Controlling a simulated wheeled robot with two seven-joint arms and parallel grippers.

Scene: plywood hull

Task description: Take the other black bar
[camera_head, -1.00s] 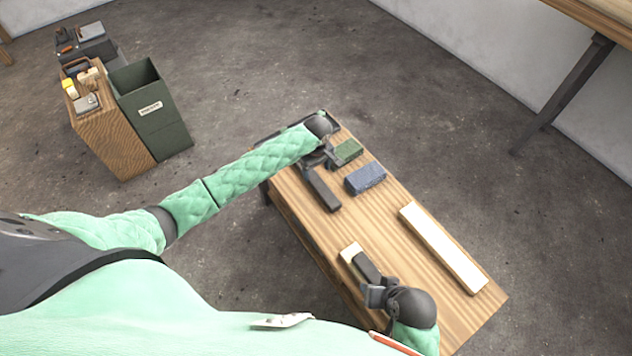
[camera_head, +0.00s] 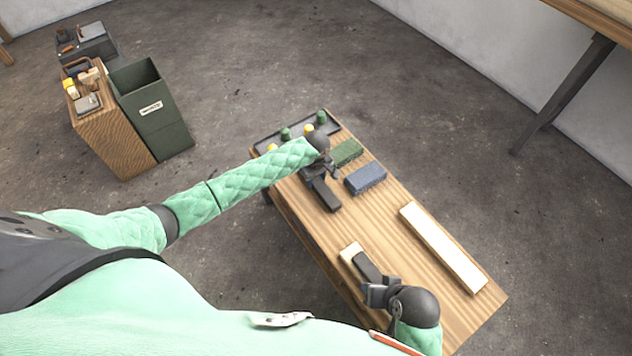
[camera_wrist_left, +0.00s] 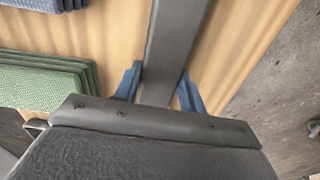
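A black bar (camera_head: 328,196) lies on the wooden bench, and my left gripper (camera_head: 318,173) is over its far end. In the left wrist view the same bar (camera_wrist_left: 177,45) runs between the two blue fingers of my left gripper (camera_wrist_left: 160,82). These fingers stand apart on either side of it, and a narrow gap shows at the left finger. A second black bar (camera_head: 367,266) sticks out of my right gripper (camera_head: 378,290), which appears shut on it near the front of the bench. The right fingertips are partly hidden by the hand.
The bench (camera_head: 395,250) also carries a blue block (camera_head: 365,178), a green block (camera_head: 347,152), a long pale bar (camera_head: 443,247) and a small pale piece (camera_head: 350,253). A dark tray (camera_head: 268,142) with green and yellow pegs lies at the far end.

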